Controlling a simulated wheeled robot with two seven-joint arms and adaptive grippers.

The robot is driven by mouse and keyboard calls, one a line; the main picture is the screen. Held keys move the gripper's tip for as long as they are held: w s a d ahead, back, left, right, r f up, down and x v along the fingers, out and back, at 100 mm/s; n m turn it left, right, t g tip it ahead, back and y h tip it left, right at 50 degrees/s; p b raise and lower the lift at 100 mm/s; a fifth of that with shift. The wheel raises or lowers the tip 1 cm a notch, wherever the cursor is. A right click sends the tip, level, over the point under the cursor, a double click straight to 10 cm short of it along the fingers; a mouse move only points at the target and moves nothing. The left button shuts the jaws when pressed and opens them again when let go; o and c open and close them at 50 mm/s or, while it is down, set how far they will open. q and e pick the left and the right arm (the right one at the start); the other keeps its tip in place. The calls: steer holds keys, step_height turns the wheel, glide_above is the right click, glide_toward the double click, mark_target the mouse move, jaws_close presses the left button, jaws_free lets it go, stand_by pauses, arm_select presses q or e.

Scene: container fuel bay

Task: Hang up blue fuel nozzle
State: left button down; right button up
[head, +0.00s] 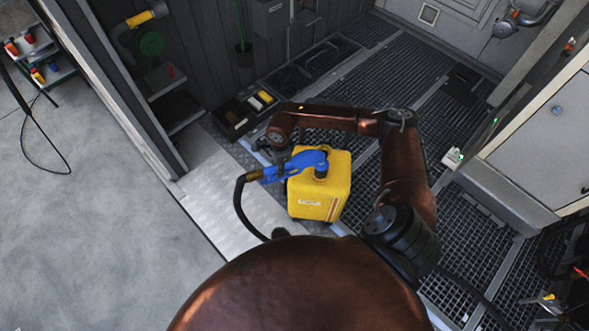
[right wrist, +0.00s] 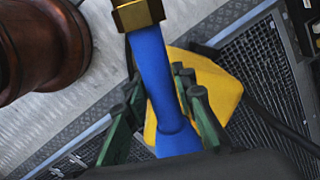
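The blue fuel nozzle (head: 306,160) lies across the top of a yellow fuel container (head: 319,195), its blue end at the container's dark opening. A black hose (head: 240,205) runs from its brass fitting (head: 253,176). My right gripper (head: 281,158) is at the nozzle's handle, partly hidden by my wrist. In the right wrist view the nozzle (right wrist: 152,70) passes between the green fingers (right wrist: 160,88). Some yellow shows between the nozzle and the left finger, so I cannot tell whether the fingers press on it. My left gripper is not in view. I see no clear nozzle holder.
A black tray (head: 243,115) with small items sits behind the container. A shelf unit (head: 170,90) and dark wall panels stand at the back left. A white cabinet (head: 545,140) stands at the right. The grated floor (head: 400,80) behind my right arm is mostly clear.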

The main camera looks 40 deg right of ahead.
jaws_close()
steer(key=shift+r, duration=0.15)
